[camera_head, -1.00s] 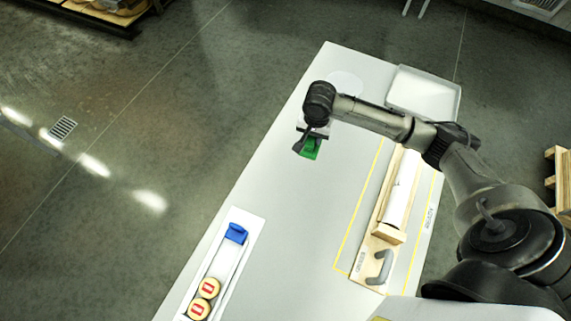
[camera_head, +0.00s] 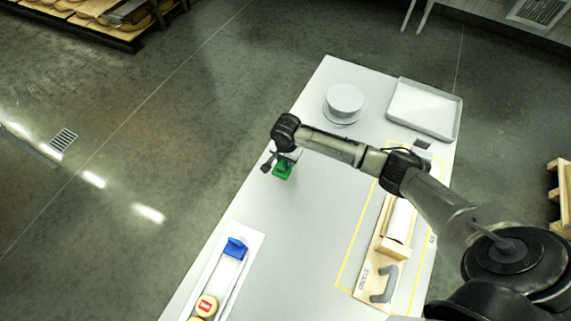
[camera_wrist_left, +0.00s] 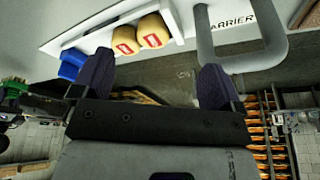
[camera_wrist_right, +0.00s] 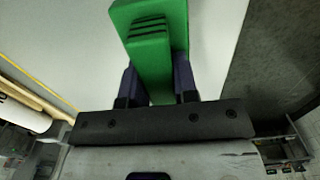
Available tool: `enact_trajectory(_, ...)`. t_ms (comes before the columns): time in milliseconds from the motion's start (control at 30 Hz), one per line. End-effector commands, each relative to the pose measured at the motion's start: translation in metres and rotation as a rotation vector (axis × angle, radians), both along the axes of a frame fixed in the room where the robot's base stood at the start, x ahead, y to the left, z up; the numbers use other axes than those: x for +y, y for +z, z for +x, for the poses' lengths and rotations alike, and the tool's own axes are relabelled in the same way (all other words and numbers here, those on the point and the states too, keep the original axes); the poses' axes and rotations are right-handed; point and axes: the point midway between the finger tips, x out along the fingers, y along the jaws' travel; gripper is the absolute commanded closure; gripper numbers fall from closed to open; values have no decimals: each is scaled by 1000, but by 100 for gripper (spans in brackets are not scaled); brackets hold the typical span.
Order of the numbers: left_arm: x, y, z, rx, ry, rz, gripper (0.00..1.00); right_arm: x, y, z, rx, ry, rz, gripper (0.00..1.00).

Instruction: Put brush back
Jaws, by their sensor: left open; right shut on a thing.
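A green brush (camera_head: 283,172) is held in my right gripper (camera_head: 276,162), over the left part of the white table. In the right wrist view the fingers (camera_wrist_right: 158,88) close on the green handle (camera_wrist_right: 150,58), with a wider green part beyond it. Whether the brush touches the table is unclear. My left gripper shows only in the left wrist view (camera_wrist_left: 157,80); its fingers are apart with nothing between them.
A white tray (camera_head: 222,268) holds a blue block (camera_head: 235,248) and cheese wheels (camera_head: 205,305). A wooden carrier (camera_head: 378,272) with a grey handle lies inside yellow lines. A pale round stack (camera_head: 344,99) and an empty grey tray (camera_head: 424,108) stand at the far end. The table's middle is clear.

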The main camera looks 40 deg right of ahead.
Motion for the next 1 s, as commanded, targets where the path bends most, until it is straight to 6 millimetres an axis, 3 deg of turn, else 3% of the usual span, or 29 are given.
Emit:
enact_trajectory(133, -1, 0, 0, 0, 1, -2, 8, 2, -5, 2, 1, 0, -2, 95)
enact_trajectory(433, 0, -2, 0, 0, 0, -1, 8, 2, -39, 2, 1, 0, -1, 95)
enact_trajectory(933, 3, -2, 0, 1, -7, 10, 8, 2, -45, 2, 1, 1, -1, 95)
enact_trajectory(967, 3, -2, 0, 1, -7, 10, 8, 2, -45, 2, 0, 1, -2, 70)
enact_trajectory(1000, 3, -2, 0, 1, -7, 10, 8, 2, -45, 2, 0, 1, -2, 66)
